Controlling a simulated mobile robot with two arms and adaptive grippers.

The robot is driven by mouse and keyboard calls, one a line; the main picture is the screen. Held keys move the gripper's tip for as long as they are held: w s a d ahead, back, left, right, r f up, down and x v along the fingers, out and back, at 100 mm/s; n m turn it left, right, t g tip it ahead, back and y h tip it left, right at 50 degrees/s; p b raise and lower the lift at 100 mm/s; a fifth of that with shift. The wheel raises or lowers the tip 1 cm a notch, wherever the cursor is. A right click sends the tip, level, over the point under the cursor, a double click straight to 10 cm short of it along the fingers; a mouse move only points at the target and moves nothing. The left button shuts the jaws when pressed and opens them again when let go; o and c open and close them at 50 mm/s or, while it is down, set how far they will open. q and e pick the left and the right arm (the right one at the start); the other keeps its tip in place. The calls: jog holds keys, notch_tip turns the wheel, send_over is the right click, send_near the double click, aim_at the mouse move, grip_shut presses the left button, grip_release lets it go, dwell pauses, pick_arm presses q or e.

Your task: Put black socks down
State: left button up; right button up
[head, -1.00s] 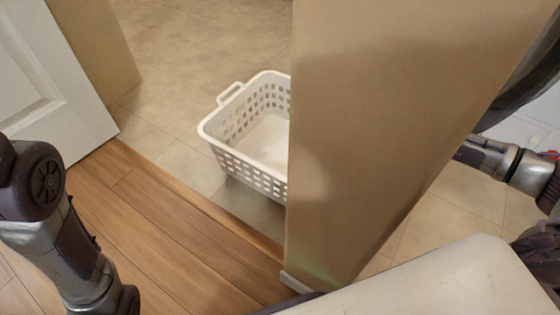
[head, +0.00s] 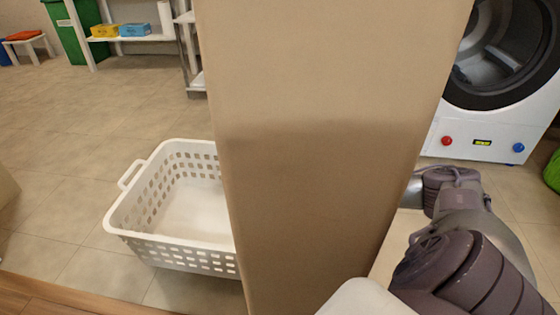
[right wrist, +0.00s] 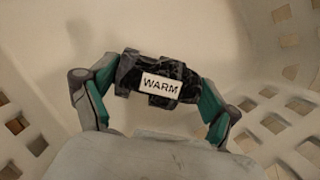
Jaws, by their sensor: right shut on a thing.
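In the right wrist view, my right gripper (right wrist: 157,85) is shut on the black socks (right wrist: 130,68), a dark bundle with a white label reading "WARM". The white floor and perforated walls of a laundry basket (right wrist: 285,152) surround them in that view; I cannot tell if the socks touch its floor. In the head view, the white basket (head: 133,205) stands on the tiles, its right part hidden behind a tan wall end. My right arm runs behind that wall, so the right gripper and socks are hidden there. My left gripper is not in view.
The tan wall end (head: 325,120) fills the middle of the head view. A washing machine (head: 475,150) with an open drum stands at right. White shelves (head: 140,38) with yellow and blue boxes and a green bin (head: 72,28) stand far back. Tiles left of the basket are clear.

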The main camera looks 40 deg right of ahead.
notch_tip(320, 180, down, 4)
jog(key=b, duration=0.2)
jog(key=shift+r+b, duration=0.2)
jog(key=shift+b, duration=0.1)
jog(key=shift+r, duration=0.1)
jog(key=o, duration=0.9)
jog(key=p+v, duration=0.9)
jog(key=v, duration=0.3)
jog(key=shift+p, duration=0.3)
